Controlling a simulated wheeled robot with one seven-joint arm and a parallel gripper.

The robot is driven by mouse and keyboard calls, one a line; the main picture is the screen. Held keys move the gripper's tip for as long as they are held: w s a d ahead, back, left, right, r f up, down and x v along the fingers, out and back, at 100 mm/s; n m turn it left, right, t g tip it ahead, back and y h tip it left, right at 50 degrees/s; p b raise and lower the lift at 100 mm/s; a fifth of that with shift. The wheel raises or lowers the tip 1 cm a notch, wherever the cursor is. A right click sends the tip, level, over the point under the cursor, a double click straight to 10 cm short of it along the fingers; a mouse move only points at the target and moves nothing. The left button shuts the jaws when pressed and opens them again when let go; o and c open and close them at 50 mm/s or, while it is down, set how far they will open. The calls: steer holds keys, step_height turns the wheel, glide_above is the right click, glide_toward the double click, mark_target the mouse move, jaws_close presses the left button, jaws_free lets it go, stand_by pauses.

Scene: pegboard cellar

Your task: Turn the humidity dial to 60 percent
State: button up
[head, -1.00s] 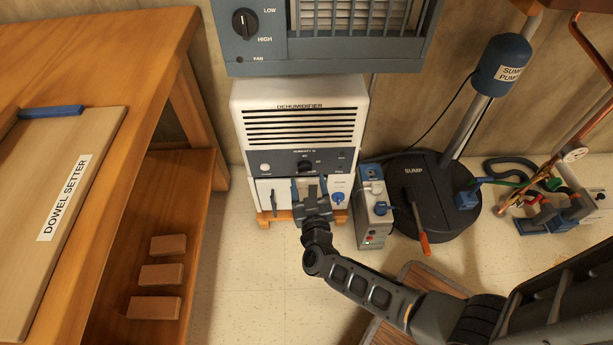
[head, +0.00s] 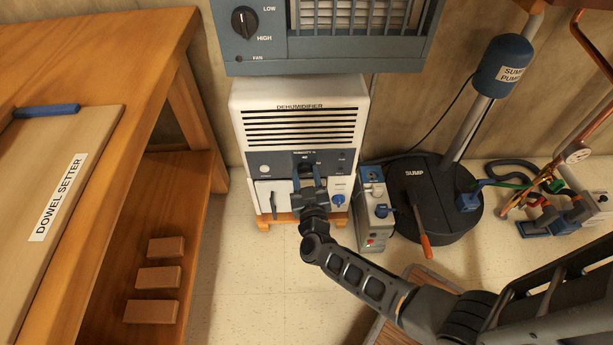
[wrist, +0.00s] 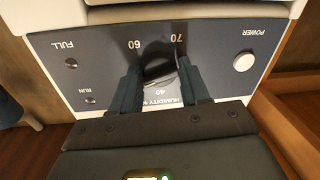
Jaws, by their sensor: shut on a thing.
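The white dehumidifier (head: 300,95) stands low against the wall, with a dark control strip across its front. The humidity dial (wrist: 157,62), a dark knob, sits on that strip; in the head view the dial (head: 304,160) is partly covered by my gripper. My gripper (head: 307,176) is shut on the dial, one finger on each side, also seen in the wrist view (wrist: 160,82). The wrist view is upside down. It shows marks 40, 60 and 70 around the dial. The dial's pointer cannot be made out.
The power button (wrist: 244,62) is on the same strip. A heater (head: 330,50) with a fan knob hangs above. A grey box with a blue knob (head: 378,215) and the black sump (head: 430,205) stand to the right. A wooden bench (head: 120,60) is at the left.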

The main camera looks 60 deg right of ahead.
steer(key=shift+s, duration=0.1)
steer(key=shift+c, duration=1.3)
steer(key=shift+d+m, duration=0.1)
steer(key=shift+m, duration=0.2)
steer(key=m+b, duration=0.1)
steer(key=m, duration=0.1)
steer(key=m+b, duration=0.1)
steer(key=m, duration=0.2)
steer(key=shift+f+m+h, duration=0.2)
steer(key=shift+m+h, duration=0.1)
steer(key=shift+h, duration=0.1)
steer(key=m+b, duration=0.2)
steer(key=m, duration=0.2)
steer(key=shift+f+m, duration=0.1)
steer(key=shift+m, duration=0.3)
steer(key=shift+m+h+b, duration=0.4)
steer(key=shift+m+b, duration=0.1)
steer(key=shift+m, duration=1.2)
steer(key=o, duration=1)
